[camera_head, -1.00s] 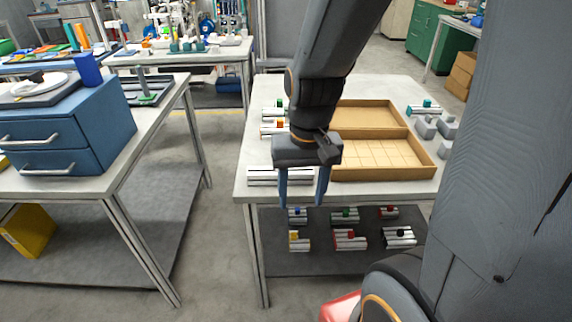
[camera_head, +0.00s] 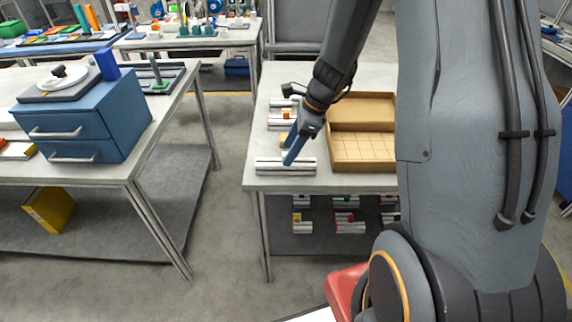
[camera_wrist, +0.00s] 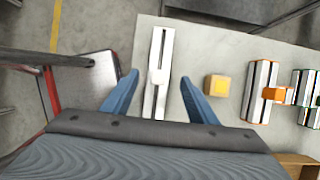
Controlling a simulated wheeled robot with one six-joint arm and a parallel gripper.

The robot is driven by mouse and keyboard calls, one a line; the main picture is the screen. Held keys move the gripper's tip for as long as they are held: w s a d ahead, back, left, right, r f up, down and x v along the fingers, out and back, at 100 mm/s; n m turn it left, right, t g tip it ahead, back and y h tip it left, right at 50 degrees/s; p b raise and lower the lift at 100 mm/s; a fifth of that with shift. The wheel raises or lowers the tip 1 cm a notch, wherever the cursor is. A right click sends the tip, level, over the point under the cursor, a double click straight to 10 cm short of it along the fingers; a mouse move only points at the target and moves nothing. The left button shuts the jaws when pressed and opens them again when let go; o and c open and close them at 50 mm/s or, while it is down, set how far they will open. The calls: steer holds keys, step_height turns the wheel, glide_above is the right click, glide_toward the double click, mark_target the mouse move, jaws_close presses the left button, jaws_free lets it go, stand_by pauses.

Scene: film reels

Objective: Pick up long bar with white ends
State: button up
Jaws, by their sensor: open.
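The long bar with white ends (camera_wrist: 157,80) lies on the table top near its front left corner. In the head view the bar (camera_head: 285,171) shows pale and dark stripes along its length. My gripper (camera_wrist: 157,92) is open, and in the wrist view the bar runs lengthwise between its two blue fingers, apart from both. In the head view my gripper (camera_head: 291,150) hangs at the bar with its fingers pointing down. Whether the fingers have reached the table height cannot be told. The gripper hides part of the bar's far edge in the head view.
A yellow block (camera_wrist: 217,85) lies beside the right finger. Shorter bars with an orange piece (camera_wrist: 258,92) lie beyond it. A wooden tray (camera_head: 362,168) stands to the right on the table. More small bars (camera_head: 349,224) sit on the shelf below. A blue drawer box (camera_head: 92,125) stands on the left table.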

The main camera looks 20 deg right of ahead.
steer(key=shift+p+x, duration=0.4)
steer(key=shift+x, duration=1.7)
steer(key=shift+s+d, duration=0.1)
steer(key=shift+d, duration=0.05)
steer(key=c, duration=1.3)
steer(key=shift+c, duration=0.2)
